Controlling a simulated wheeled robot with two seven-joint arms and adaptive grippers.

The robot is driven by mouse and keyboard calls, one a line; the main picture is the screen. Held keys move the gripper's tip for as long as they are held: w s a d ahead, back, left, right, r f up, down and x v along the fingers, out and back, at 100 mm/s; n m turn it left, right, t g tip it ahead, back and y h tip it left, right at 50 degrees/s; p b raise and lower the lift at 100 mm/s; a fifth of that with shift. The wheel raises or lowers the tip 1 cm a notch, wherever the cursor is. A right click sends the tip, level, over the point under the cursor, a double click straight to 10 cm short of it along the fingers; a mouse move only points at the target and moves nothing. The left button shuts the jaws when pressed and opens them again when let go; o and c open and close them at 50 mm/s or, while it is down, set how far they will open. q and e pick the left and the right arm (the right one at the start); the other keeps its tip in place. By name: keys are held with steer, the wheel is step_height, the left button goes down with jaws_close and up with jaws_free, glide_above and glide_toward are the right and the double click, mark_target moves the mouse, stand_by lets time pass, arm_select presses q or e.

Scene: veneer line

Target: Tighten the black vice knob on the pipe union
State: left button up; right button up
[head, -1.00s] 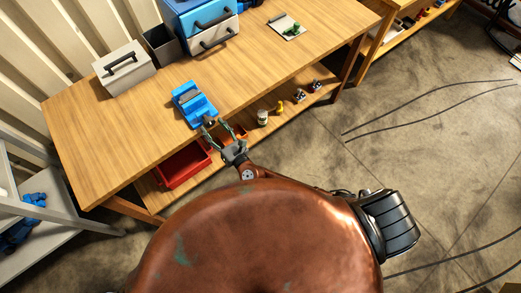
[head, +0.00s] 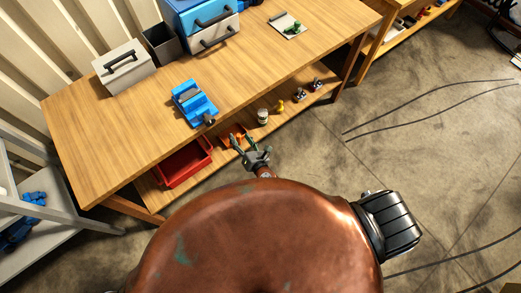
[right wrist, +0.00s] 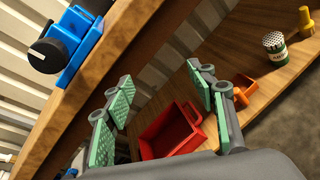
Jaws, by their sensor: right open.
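The blue vice (head: 193,103) stands on the front edge of the wooden workbench. Its black knob (head: 209,120) faces the front; in the right wrist view the knob (right wrist: 46,56) shows at the upper left, on the blue vice (right wrist: 78,36). My right gripper (head: 246,141) is open and empty, in front of the bench edge, below and to the right of the knob, apart from it. Its green-padded fingers (right wrist: 160,95) stand wide apart in the right wrist view. I cannot make out a pipe union in the vice. My left gripper is not in view.
A red bin (head: 183,166) lies on the lower shelf, with an orange holder (head: 232,133), a white-and-green can (head: 262,116) and a yellow object (head: 280,106) beside it. A grey box (head: 123,67) and blue toolbox (head: 203,22) stand on the bench (head: 125,122).

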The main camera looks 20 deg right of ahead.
steer(key=s+d+f+m+g+h, duration=0.2)
steer(key=d+f+m, duration=0.3)
steer(key=d+f, duration=0.3)
steer(key=shift+s+d+f+m+g, duration=0.25)
steer(key=shift+s+f+m+g, duration=0.25)
steer(key=shift+f, duration=1.6)
steer(key=s+d+f+m+g+h, duration=0.1)
steer(key=s+d+f+m+g, duration=0.2)
steer(key=s+d+f+m, duration=0.45)
steer(key=s+d+f+m+g, duration=0.3)
steer(key=s+d+f, duration=0.1)
steer(key=s+f, duration=0.7)
steer(key=s+d+f+m+g, duration=0.1)
steer(key=s+f+m, duration=0.3)
steer(key=s, duration=0.5)
steer(key=s+d+f+m+g, duration=0.1)
steer(key=s+f+m, duration=0.3)
steer(key=s, duration=0.6)
steer(key=s+d+f+m+g, duration=0.1)
steer(key=s+f+m, duration=0.3)
steer(key=s, duration=0.6)
steer(key=shift+s+d+f+m+g, duration=0.2)
steer(key=shift+f+m+g, duration=0.05)
steer(key=shift+m+g, duration=0.65)
